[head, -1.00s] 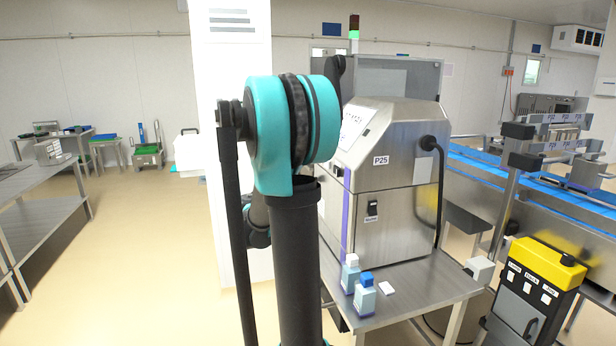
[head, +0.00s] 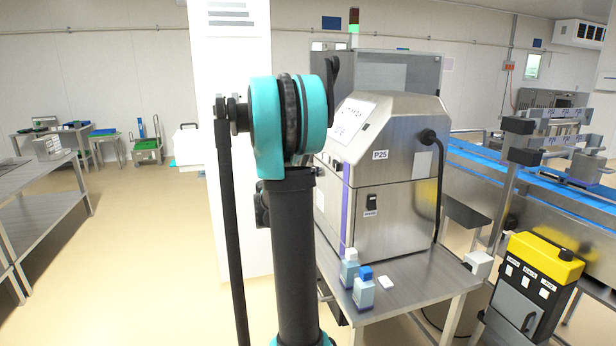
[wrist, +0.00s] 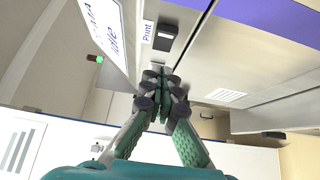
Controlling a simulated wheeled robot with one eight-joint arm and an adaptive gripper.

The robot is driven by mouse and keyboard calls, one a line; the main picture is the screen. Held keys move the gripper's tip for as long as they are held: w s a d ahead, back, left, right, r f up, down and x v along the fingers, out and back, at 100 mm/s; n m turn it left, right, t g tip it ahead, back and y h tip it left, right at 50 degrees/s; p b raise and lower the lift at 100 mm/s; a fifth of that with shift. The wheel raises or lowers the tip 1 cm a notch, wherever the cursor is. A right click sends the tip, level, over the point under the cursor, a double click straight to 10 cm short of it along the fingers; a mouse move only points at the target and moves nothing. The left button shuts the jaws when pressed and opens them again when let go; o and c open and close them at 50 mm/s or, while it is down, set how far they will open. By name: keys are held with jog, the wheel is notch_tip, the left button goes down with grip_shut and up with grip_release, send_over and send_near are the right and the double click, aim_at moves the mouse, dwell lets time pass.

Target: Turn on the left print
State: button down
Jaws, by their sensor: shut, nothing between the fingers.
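The steel printer cabinet labelled P25 (head: 400,160) stands on a steel table, with a lit sloping screen (head: 352,118) on its upper part. Small dark switches (head: 337,163) sit below the screen, partly behind my arm. In the wrist view a black switch (wrist: 165,36) is mounted on the steel panel beside a label reading "Print" (wrist: 147,32). My gripper (wrist: 163,74) is shut and empty, with its fingertips just below that switch in the picture. I cannot tell whether they touch the panel. My gripper is hidden behind my arm in the head view.
Two small bottles with white and blue caps (head: 363,289) stand on the steel table (head: 430,280) before the cabinet. Another switch (head: 371,203) is on the cabinet's side. The floor at left is open.

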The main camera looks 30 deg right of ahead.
aim_at(336, 167)
jog(key=d, duration=0.4)
jog(key=shift+s+d, duration=0.25)
jog(key=shift+d, duration=0.15)
jog(key=shift+s+d, duration=0.15)
jog(key=shift+d, duration=0.2)
jog(key=shift+s+d, duration=0.3)
jog(key=shift+d, duration=0.1)
jog(key=shift+a, duration=0.1)
